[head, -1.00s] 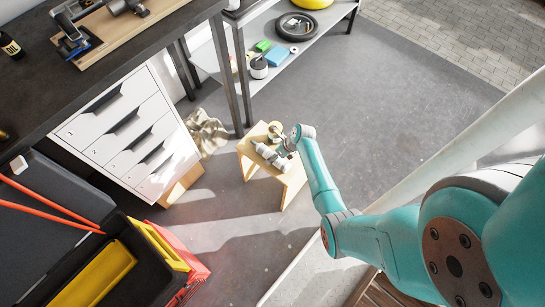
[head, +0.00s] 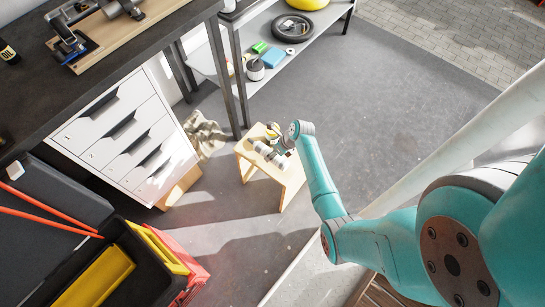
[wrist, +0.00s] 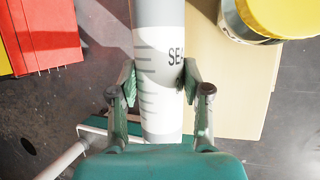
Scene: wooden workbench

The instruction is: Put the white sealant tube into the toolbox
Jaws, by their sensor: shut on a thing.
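The white sealant tube (wrist: 160,70) runs up the middle of the wrist view, with a grey band and dark letters starting "SE". My gripper (wrist: 158,88) is shut on it, one finger on each side. In the head view the tube (head: 266,153) is small, at or just over the stool top; I cannot tell whether it touches. My gripper (head: 285,147) is partly hidden there by the arm. The toolbox (head: 118,232) is at the lower left of the head view, black and open, with a yellow tray (head: 98,278) inside.
A workbench (head: 110,75) with white drawers (head: 125,140) is at left. A shelf (head: 300,52) with several items is behind. Grey floor lies open between stool and toolbox.

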